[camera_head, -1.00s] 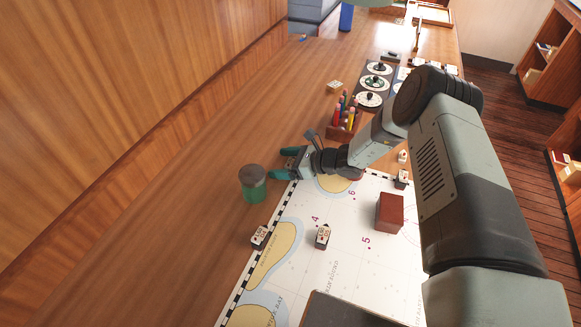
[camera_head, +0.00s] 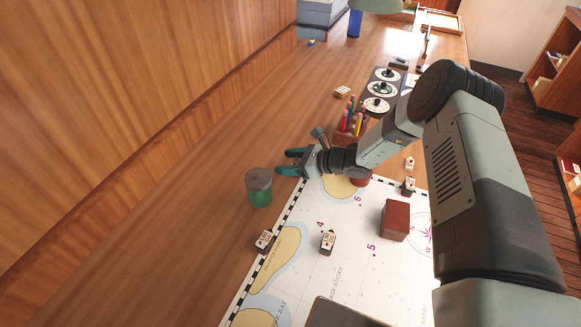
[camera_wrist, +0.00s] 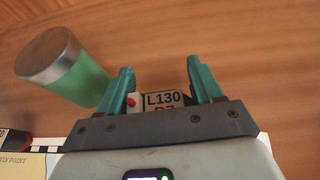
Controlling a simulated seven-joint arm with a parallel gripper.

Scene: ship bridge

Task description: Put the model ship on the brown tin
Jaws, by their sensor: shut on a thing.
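My gripper (camera_head: 290,161) is over the wooden desk at the chart's upper left edge, just right of a green jar with a brownish lid (camera_head: 258,187). The head view does not show this block clearly. A reddish-brown box (camera_head: 395,220) sits on the chart to the right; it may be the brown tin. I cannot pick out a model ship.
Small labelled blocks lie on the chart (camera_head: 345,285) and the desk, such as one at its left edge (camera_head: 265,241) and one inside it (camera_head: 328,242). A pencil holder (camera_head: 351,128) and a dial panel (camera_head: 382,90) stand beyond my gripper. The desk at left is clear.

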